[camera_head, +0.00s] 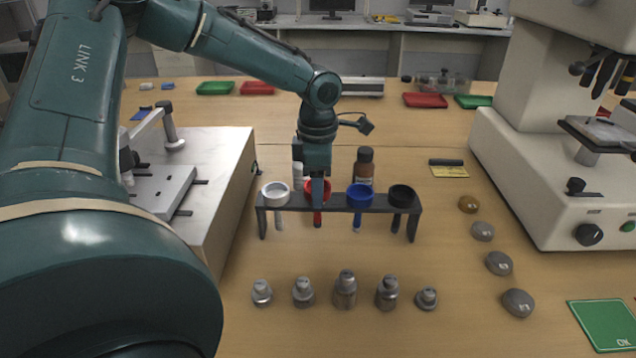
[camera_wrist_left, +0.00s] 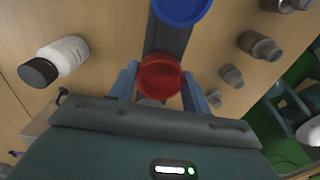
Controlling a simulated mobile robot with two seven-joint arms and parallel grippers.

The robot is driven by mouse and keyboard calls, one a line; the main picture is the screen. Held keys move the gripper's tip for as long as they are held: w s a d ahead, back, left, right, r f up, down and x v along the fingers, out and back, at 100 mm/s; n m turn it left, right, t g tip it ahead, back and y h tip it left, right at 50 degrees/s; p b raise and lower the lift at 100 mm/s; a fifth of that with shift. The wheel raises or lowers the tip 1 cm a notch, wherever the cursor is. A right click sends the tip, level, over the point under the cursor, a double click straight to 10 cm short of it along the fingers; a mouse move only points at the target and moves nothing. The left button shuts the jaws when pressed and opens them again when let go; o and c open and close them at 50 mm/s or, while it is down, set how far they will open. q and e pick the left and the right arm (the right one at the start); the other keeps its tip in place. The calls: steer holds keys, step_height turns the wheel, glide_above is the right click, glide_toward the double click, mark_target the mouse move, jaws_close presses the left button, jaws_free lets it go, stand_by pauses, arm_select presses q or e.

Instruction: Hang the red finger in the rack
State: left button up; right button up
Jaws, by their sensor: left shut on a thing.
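The dark rack (camera_head: 338,203) stands on the wooden table. The red finger (camera_head: 318,217) is at its second place from the left, its stem showing below the rack's bar. My left gripper (camera_head: 317,184) points down from above and is shut on the red finger. In the left wrist view the round red top (camera_wrist_left: 160,75) sits between the two fingers of my left gripper (camera_wrist_left: 158,88). Whether the top rests fully on the rack cannot be told. White (camera_head: 275,192), blue (camera_head: 360,195) and black (camera_head: 402,195) fingers hang in the other places. My right gripper is not in view.
A brown bottle (camera_head: 365,164) and a white bottle (camera_head: 298,176) stand behind the rack. Several metal weights (camera_head: 345,291) stand in front. A microscope (camera_head: 545,150) is at the right, a pale box-like device (camera_head: 215,190) at the left. Grey stones (camera_head: 499,263) lie right of the rack.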

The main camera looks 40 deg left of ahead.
arm_select(q)
steer(key=o, duration=1.7)
steer(key=shift+c, duration=0.2)
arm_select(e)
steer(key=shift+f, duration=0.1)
arm_select(q)
steer(key=shift+r+p, duration=0.45)
step_height(320, 180, up, 4)
steer(key=p, duration=0.3)
steer(key=shift+r+p, duration=1.1)
steer(key=shift+p, duration=0.05)
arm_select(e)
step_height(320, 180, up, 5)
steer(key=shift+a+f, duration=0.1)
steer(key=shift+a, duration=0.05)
